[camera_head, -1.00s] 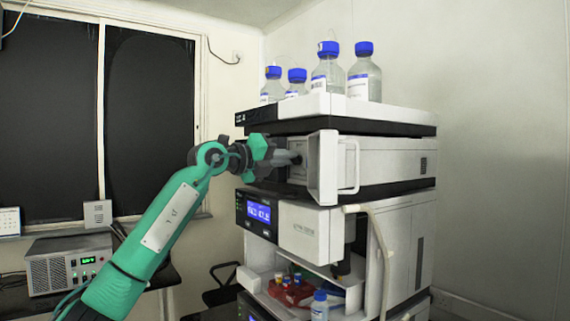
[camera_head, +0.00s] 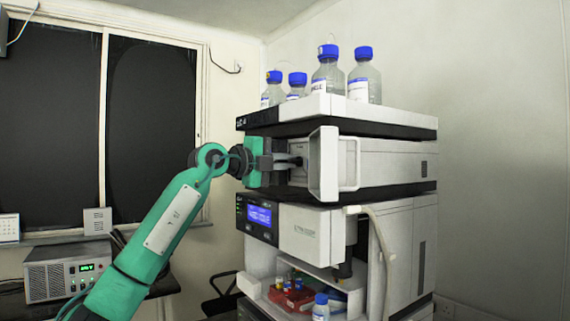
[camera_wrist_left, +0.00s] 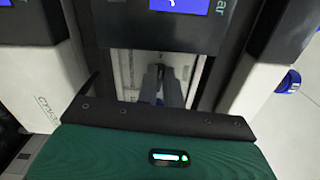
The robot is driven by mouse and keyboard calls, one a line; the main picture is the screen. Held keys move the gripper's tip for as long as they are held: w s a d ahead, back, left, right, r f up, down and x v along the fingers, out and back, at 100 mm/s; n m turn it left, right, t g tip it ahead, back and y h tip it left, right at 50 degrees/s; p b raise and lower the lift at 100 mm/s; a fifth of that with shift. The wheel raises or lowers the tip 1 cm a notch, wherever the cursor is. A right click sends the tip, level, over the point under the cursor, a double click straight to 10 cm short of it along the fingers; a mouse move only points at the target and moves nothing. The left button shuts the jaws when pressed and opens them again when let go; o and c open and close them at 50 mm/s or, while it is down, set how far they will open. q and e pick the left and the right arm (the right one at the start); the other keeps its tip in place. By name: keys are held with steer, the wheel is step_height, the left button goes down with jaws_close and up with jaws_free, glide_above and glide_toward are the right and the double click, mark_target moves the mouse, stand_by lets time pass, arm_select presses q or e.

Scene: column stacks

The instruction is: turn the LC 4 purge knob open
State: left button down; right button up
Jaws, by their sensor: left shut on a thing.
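The LC stack (camera_head: 385,160) stands right of centre in the head view, with the door (camera_head: 329,165) of its upper module swung open. My left gripper (camera_head: 297,161) reaches from the left into the open front bay. It is shut on the purge knob, which is small and mostly hidden by the fingers. In the left wrist view my gripper's fingers (camera_wrist_left: 162,88) point into the pale recess (camera_wrist_left: 197,75), and the knob itself cannot be made out. How far the knob is turned cannot be told. My right gripper is in neither view.
Bottles with blue caps (camera_head: 327,72) stand on top of the stack. The open door with its handle is close to the right of my gripper. Below are a module with a lit display (camera_head: 259,214), a hose (camera_head: 378,235) and a red tray (camera_head: 290,296) with vials.

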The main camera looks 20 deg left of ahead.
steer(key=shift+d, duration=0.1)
arm_select(q)
steer(key=c, duration=1.5)
jaws_free()
steer(key=shift+c, duration=0.2)
steer(key=shift+a, duration=0.1)
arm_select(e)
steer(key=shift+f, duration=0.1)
